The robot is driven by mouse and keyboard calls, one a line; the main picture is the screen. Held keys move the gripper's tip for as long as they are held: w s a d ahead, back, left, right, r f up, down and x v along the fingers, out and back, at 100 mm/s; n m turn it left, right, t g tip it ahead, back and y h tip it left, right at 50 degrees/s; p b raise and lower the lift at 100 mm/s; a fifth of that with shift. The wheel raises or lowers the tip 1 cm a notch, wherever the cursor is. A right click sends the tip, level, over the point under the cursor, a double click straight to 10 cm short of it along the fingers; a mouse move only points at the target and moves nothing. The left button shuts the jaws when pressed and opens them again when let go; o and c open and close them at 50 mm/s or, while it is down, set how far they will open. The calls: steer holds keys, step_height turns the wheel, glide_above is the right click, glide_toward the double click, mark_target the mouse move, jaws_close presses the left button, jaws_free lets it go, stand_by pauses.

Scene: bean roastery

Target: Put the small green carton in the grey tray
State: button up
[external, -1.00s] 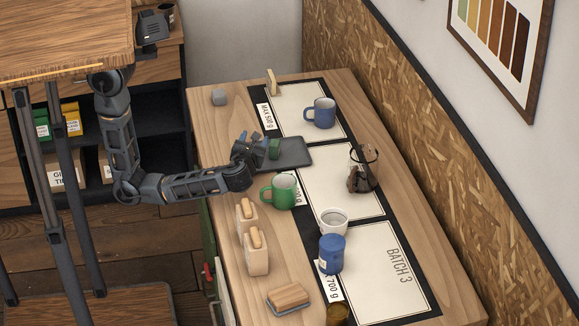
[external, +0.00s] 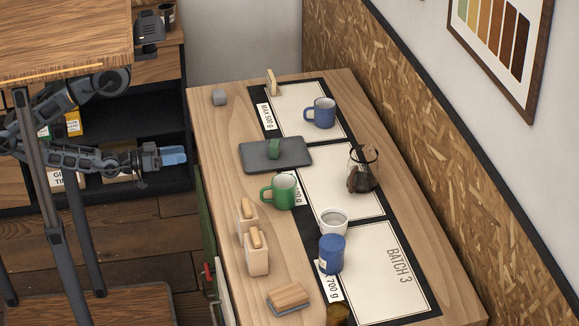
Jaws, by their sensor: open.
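The tray lies flat on the wooden table, partly over the dark mat edge. My gripper (external: 174,156) is open and empty, off the table's left side in front of the dark shelf unit, well apart from the tray and carton.
A green mug (external: 278,194) stands just in front of the tray. A blue mug (external: 320,113) and a glass carafe (external: 363,170) stand to its right. Two wooden-handled blocks (external: 256,258) are nearer. The table's far left (external: 215,125) is mostly clear.

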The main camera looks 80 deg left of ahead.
steer(key=s+m+g, duration=0.1)
steer(key=s+f+m+g, duration=0.2)
steer(key=s, duration=0.1)
steer(key=shift+s+d+f, duration=0.1)
steer(key=shift+d, duration=0.1)
